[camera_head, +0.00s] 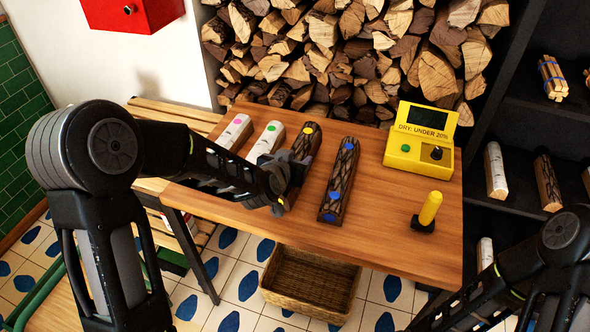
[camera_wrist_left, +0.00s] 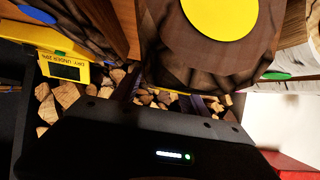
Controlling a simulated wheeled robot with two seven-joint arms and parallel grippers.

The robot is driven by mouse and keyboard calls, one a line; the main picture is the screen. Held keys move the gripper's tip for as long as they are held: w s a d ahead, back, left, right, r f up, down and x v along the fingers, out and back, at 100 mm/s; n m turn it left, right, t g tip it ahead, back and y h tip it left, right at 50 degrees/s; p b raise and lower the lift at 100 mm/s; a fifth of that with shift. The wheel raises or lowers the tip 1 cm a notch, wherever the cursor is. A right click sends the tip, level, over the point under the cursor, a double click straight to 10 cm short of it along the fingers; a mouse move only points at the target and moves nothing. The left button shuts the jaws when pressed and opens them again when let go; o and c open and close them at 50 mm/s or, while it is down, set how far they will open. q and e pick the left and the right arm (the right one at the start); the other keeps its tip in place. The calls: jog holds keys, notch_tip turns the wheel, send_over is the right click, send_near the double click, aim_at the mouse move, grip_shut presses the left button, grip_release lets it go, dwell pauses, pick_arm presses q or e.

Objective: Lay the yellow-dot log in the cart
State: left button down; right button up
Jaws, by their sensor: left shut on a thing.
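The yellow-dot log (camera_head: 307,138) is a dark-barked log on the wooden table, between the green-dot birch log (camera_head: 267,140) and the blue-dot log (camera_head: 340,180). My left gripper (camera_head: 283,180) is shut on it, around its nearer half, and hides part of it. In the left wrist view the log's end with the large yellow dot (camera_wrist_left: 218,16) fills the upper middle, between the fingers. I cannot tell if it is clear of the table. No cart shows clearly; a green tubular frame (camera_head: 38,292) at the lower left may belong to one. My right gripper is out of view.
A pink-dot birch log (camera_head: 236,132) lies at the table's left. A yellow meter (camera_head: 418,150) and a yellow-handled tool (camera_head: 428,212) stand at the right. A wicker basket (camera_head: 308,285) sits below the table. Stacked firewood (camera_head: 340,50) is behind.

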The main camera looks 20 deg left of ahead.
pick_arm(q)
jog(key=shift+r, duration=0.15)
jog(key=shift+f, duration=1.85)
jog(key=shift+f, duration=0.15)
jog(key=c, duration=0.6)
grip_release()
jog(key=shift+f, duration=0.1)
